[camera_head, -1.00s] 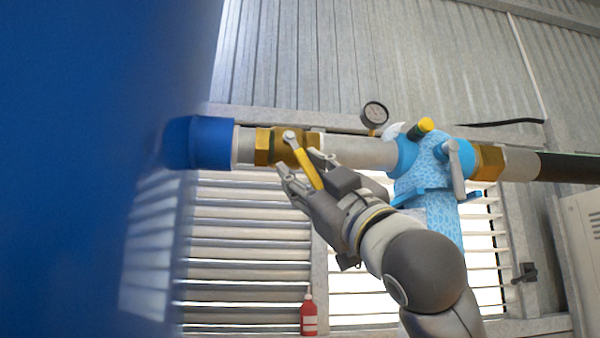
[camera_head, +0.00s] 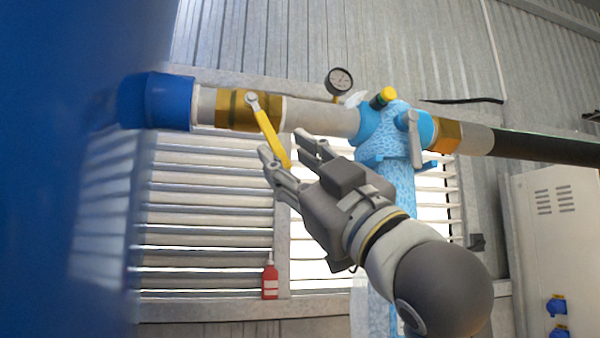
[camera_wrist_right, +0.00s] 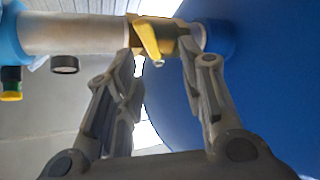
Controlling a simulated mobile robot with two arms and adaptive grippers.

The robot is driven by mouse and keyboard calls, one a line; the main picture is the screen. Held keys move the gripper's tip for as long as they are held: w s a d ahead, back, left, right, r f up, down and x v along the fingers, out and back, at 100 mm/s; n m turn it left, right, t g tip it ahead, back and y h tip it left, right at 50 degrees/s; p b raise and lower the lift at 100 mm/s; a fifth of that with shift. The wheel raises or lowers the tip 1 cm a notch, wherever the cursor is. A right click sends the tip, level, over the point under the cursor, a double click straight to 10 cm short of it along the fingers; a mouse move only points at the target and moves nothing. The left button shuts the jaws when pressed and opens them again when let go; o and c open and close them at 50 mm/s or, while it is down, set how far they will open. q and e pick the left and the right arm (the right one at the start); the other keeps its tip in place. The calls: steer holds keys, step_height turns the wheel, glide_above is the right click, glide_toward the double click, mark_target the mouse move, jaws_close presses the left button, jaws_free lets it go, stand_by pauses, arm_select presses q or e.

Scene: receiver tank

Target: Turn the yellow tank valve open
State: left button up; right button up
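The yellow valve lever (camera_head: 271,135) slants down and to the right from its pivot on the brass valve body (camera_head: 232,108), which sits on the grey pipe beside the blue tank. My right gripper (camera_head: 283,143) is open, with its fingers pointing up and left at the lower part of the lever. In the right wrist view the lever (camera_wrist_right: 153,40) shows between the two spread fingertips (camera_wrist_right: 157,52), with gaps on both sides. The fingers are not closed on it. My left gripper is out of view.
The large blue tank (camera_head: 75,190) fills the left side. A light-blue fitting (camera_head: 398,135) with a gauge (camera_head: 340,81) above it stands right of the valve. A red bottle (camera_head: 270,279) is on the ledge below. A pale cabinet (camera_head: 560,235) is at right.

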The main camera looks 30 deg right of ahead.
steer(key=shift+a+v, duration=0.2)
steer(key=shift+v, duration=1.9)
stand_by(1.0)
